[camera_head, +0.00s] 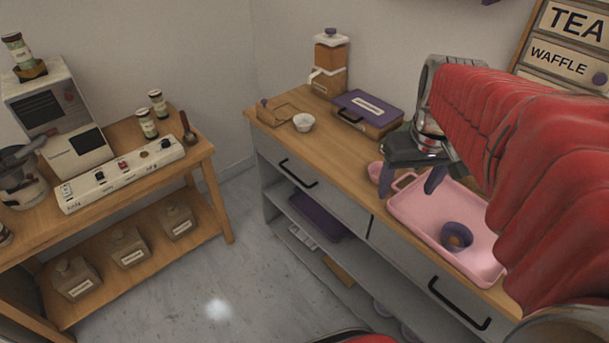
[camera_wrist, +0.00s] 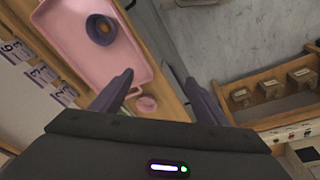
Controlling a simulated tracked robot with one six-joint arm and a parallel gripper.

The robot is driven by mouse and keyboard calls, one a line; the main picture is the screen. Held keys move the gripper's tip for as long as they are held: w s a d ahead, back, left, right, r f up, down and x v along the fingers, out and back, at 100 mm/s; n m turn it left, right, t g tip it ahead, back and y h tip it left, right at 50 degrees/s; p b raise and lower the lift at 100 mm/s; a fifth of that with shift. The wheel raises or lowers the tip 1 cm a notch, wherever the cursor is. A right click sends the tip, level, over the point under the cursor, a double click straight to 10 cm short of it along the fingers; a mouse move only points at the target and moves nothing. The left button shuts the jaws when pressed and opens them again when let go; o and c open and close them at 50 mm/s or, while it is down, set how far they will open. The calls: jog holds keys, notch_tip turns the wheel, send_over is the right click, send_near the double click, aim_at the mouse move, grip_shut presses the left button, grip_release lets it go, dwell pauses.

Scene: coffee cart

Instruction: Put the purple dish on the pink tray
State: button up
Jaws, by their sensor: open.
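The purple dish (camera_head: 457,236), round with a brownish-orange middle, lies on the pink tray (camera_head: 417,217), toward its front right part. In the wrist view the dish (camera_wrist: 101,29) sits inside the rim of the tray (camera_wrist: 133,76). The tray rests on the wooden counter. My gripper (camera_head: 408,186) is open, with nothing between its purple fingers, above the far left end of the tray and apart from the dish. Its fingers also show in the wrist view (camera_wrist: 160,82). My red arm hides part of the counter at the right.
A small pink dish (camera_head: 374,172) stands beside the tray's left end, close to my gripper. A white bowl (camera_head: 303,122), a purple-lidded box (camera_head: 368,112) and a dispenser (camera_head: 330,62) stand farther back. A metal machine (camera_head: 428,115) is behind my gripper. The counter's middle front is clear.

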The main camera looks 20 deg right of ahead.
jog(key=s+a+n+t+y, duration=0.1)
jog(key=s+a+n+t, duration=0.2)
jog(key=a, duration=1.6)
jog(key=shift+s+r+t, duration=0.3)
jog(key=shift+s+r, duration=0.1)
jog(key=shift+s, duration=0.05)
jog(key=shift+c, duration=0.3)
